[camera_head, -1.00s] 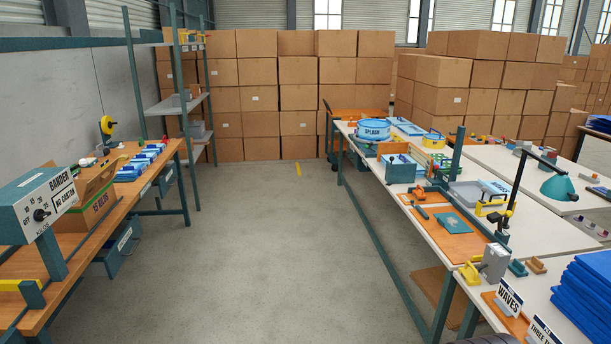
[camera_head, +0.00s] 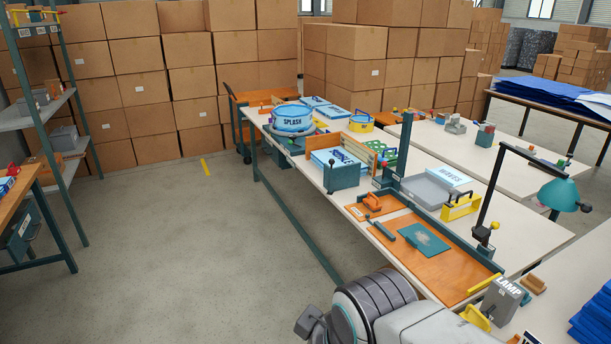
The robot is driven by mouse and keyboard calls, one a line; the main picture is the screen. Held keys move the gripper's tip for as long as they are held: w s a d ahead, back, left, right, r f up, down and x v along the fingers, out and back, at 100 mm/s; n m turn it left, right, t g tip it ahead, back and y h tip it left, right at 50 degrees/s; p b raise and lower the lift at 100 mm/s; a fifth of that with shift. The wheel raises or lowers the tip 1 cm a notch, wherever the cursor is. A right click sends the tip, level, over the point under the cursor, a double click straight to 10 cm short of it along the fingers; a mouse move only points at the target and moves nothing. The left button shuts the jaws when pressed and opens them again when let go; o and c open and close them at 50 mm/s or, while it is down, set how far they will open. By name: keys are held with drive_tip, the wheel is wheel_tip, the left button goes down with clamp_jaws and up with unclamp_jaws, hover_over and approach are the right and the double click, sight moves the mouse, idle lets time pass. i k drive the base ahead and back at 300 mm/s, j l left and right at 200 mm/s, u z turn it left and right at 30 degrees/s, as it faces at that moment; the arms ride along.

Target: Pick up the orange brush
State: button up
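A small orange-tan brush-like block (camera_head: 535,284) lies on the white bench at the lower right, just behind the grey LAMP box. A teal one (camera_head: 526,297) lies close beside it, partly hidden by the box. I take the orange-tan block for the orange brush; its bristles are too small to make out. My own grey and black arm links cross the bottom of the picture, in front of the bench edge and left of the block. My gripper's fingertips cannot be made out.
The grey LAMP box (camera_head: 502,301) stands right in front of the brushes. A teal lamp (camera_head: 560,194) on a dark post rises behind them. An orange tool (camera_head: 371,202) and an orange board (camera_head: 448,268) lie farther left. The floor (camera_head: 190,260) left of the bench is clear.

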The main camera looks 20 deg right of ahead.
sight(373, 205)
drive_tip(key=i+l+u, duration=0.1)
drive_tip(key=i+u, duration=0.15)
drive_tip(key=i, duration=0.3)
drive_tip(key=i+l+u, duration=0.25)
drive_tip(key=i, duration=0.25)
drive_tip(key=i+l+u, duration=0.25)
drive_tip(key=i, duration=0.25)
drive_tip(key=i+l+z, duration=0.1)
drive_tip(key=i+l, duration=0.25)
drive_tip(key=l, duration=0.2)
drive_tip(key=i+l+z, duration=0.1)
drive_tip(key=i+l, duration=0.3)
drive_tip(key=l, duration=0.15)
drive_tip(key=i+l+z, duration=0.1)
drive_tip(key=l, duration=0.4)
